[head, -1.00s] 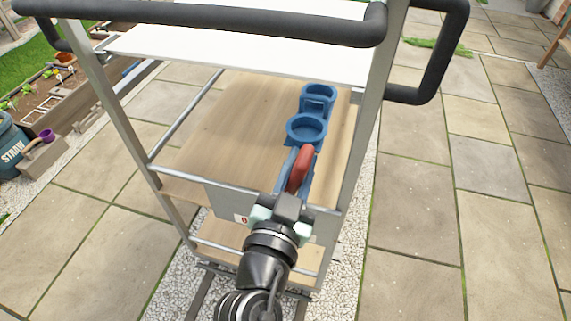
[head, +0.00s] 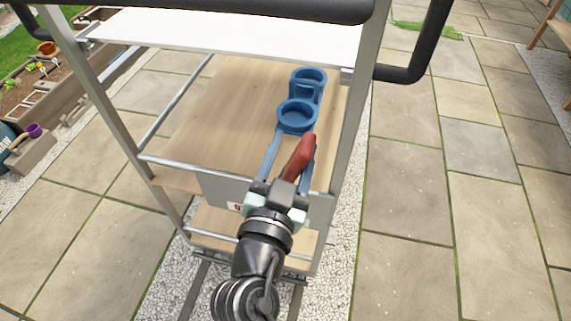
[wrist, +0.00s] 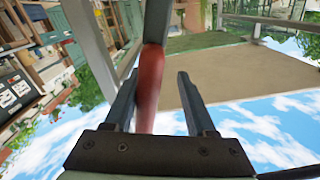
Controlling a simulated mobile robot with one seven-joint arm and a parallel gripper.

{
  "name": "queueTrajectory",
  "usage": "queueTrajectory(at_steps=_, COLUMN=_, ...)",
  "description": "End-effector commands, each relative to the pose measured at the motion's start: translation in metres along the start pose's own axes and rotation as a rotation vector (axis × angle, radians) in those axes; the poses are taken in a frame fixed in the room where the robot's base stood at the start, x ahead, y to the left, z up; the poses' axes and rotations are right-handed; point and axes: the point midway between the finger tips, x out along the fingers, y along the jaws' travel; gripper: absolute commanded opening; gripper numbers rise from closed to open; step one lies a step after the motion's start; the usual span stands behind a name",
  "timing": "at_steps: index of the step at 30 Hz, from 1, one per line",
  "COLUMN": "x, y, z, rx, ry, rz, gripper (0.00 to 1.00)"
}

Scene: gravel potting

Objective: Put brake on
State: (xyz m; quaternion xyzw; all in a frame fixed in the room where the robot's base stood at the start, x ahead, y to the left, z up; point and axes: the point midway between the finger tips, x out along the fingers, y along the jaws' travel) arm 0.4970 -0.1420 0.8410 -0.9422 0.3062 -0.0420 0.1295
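A red brake lever (head: 300,158) stands at the near side of a metal-framed cart (head: 107,120). In the wrist view the red lever (wrist: 149,85) rises between my fingers, close to the left one. My gripper (head: 294,140) is open around the lever; it also shows in the wrist view (wrist: 157,78). A clear gap lies between the lever and the right finger. The lever's lower end is hidden behind my gripper. A grey plate with a small red-marked label (head: 235,206) is on the cart's near face, partly hidden by my wrist.
A blue double-ring holder (head: 297,116) sits on the cart's wooden shelf (head: 225,115). A white top shelf (head: 220,38) and a black handlebar (head: 250,9) are above. Wooden planters (head: 55,112) stand at the left. Paving (head: 420,200) is clear at the right.

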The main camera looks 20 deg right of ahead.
Motion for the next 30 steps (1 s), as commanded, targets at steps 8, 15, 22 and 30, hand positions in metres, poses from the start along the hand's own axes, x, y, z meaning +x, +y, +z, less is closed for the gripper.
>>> queueTrajectory(at_steps=8, x=-0.049, y=0.000, z=0.004, rx=-0.002, ry=-0.006, rz=-0.005, gripper=0.55)
queueTrajectory(at_steps=15, x=-0.099, y=0.000, z=0.003, rx=-0.002, ry=-0.005, rz=-0.004, gripper=0.55)
queueTrajectory(at_steps=22, x=-0.124, y=0.000, z=0.002, rx=-0.001, ry=-0.003, rz=0.000, gripper=0.55)
queueTrajectory(at_steps=30, x=-0.127, y=0.000, z=0.001, rx=0.000, ry=-0.002, rz=0.000, gripper=0.55)
